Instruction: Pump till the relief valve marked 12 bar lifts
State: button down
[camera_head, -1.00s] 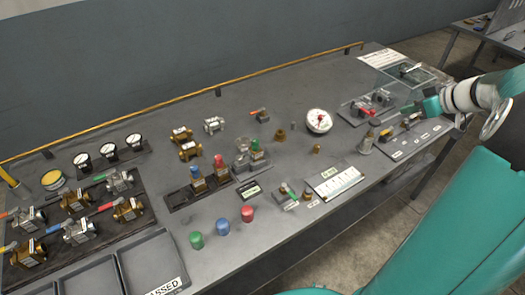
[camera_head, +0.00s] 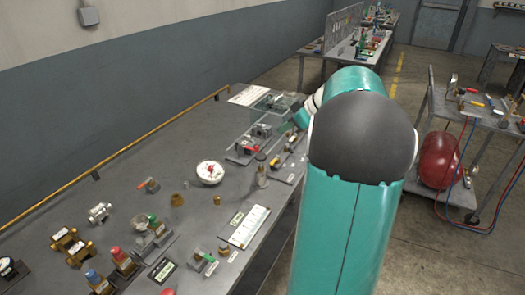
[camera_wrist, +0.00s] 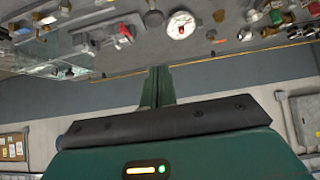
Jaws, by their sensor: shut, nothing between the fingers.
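A brass valve with a red cap (camera_head: 119,256) and one with a blue cap (camera_head: 95,279) stand at the lower left in the head view. A green-capped valve (camera_head: 153,222) stands just right of them. Their markings are too small to read, so I cannot tell which says 12 bar. A round white gauge (camera_head: 210,172) with a red mark lies mid-bench; it also shows in the wrist view (camera_wrist: 181,25). A red-handled fitting (camera_head: 249,148) sits at the far end. My gripper (camera_wrist: 157,87) is shut and empty; my arm mostly hides it in the head view.
A clear-sided box (camera_head: 275,103) stands near the fittings at the bench's far end. A white chart (camera_head: 245,226) lies near the front edge. A trolley (camera_head: 470,110) with a red tank (camera_head: 438,160) stands right. The bench's left rear is clear.

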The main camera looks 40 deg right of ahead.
send_over(265, 159)
notch_tip(265, 159, down, 8)
jog(key=shift+w+r, duration=0.15)
notch_tip(265, 159, down, 2)
jog(key=shift+d+f, duration=0.15)
jog(key=shift+f, duration=0.55)
jog(key=shift+f, duration=1.9)
jog(key=shift+s, duration=0.2)
